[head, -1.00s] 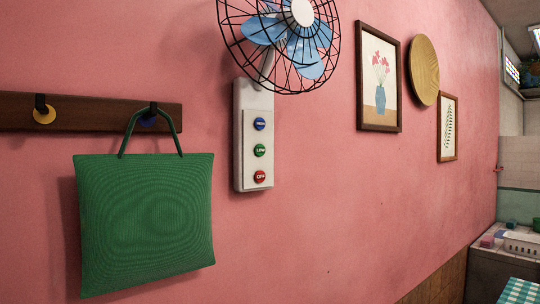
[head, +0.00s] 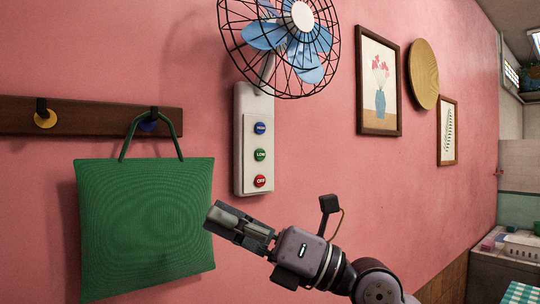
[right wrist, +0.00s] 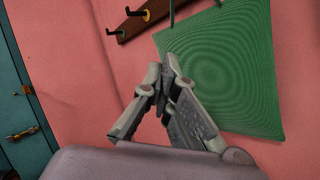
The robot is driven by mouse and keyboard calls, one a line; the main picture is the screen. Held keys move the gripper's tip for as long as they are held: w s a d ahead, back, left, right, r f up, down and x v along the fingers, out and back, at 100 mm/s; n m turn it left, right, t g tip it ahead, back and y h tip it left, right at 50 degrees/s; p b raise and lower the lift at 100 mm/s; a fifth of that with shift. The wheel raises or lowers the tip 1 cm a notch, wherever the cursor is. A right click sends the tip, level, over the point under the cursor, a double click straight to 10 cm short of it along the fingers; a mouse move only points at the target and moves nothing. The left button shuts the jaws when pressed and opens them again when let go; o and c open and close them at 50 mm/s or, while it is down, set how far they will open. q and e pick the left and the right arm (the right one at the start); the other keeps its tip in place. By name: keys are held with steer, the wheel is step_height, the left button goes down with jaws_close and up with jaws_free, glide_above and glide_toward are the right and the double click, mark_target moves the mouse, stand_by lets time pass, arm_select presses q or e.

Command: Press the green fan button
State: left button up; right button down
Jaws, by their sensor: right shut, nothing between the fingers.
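The green fan button (head: 260,155), labelled LOW, is the middle one of three on the white control box (head: 240,140) of the wall fan (head: 300,45). A blue button (head: 260,128) is above it and a red OFF button (head: 259,181) below it. My right gripper (head: 212,216) is shut and empty, below and left of the buttons, in front of the green bag's right edge in the head view. Its closed fingers also show in the right wrist view (right wrist: 163,75). The buttons are not in the right wrist view. My left gripper is in no view.
A green bag (head: 140,220) hangs from a wooden hook rail (head: 85,116) on the pink wall, left of the fan box. Framed pictures (head: 379,80) and a round woven plate (head: 424,73) hang to the right. A teal door (right wrist: 20,110) shows in the right wrist view.

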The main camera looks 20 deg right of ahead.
mark_target(263, 154)
steer(key=w+d+r+m+t+h, duration=0.1)
steer(key=w+d+r+t+h, duration=0.1)
steer(key=d+h, duration=0.5)
steer(key=w+d+r+m+t+h, duration=0.2)
steer(key=d+r+t+h, duration=0.3)
steer(key=d, duration=0.5)
step_height(263, 154, up, 2)
steer(key=shift+w+h, duration=0.7)
steer(key=shift+h, duration=0.4)
steer(key=p+x, duration=0.6)
steer(key=x, duration=0.6)
steer(key=shift+w+r, duration=0.1)
steer(key=shift+w, duration=0.25)
steer(key=shift+w+a+p, duration=0.25)
steer(key=shift+w+p, duration=0.2)
steer(key=shift+w, duration=0.15)
